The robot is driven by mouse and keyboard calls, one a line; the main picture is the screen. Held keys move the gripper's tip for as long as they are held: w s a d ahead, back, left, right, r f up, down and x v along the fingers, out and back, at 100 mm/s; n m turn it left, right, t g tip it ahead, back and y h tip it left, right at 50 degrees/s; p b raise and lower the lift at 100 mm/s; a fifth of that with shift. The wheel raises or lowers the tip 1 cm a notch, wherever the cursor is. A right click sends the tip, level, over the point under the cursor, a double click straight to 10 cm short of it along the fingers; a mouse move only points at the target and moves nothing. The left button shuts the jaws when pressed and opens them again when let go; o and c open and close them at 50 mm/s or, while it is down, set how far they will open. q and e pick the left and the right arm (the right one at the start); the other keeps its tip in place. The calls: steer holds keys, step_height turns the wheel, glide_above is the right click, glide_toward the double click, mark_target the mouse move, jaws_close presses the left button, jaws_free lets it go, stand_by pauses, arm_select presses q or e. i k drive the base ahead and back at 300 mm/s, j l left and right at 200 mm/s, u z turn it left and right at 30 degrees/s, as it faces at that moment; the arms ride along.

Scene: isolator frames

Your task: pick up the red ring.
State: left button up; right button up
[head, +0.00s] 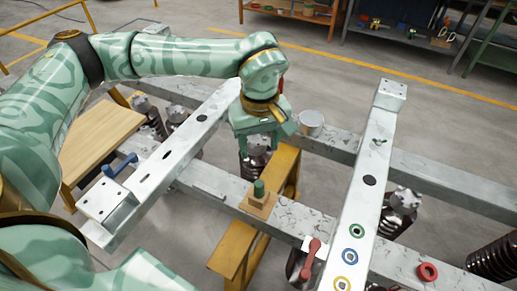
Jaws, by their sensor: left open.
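The red ring (428,272) lies flat at the lower right on a grey, marbled cross beam (400,262), to the right of the pale long beam. Nothing covers it. My left gripper (264,136) is open and points down above the frame near the top middle. It is far from the red ring, up and to the left of it. Its fingertips are hard to make out against the spring behind them. My right gripper is not in view.

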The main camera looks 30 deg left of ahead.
mark_target(434, 273)
steer(key=k, duration=1)
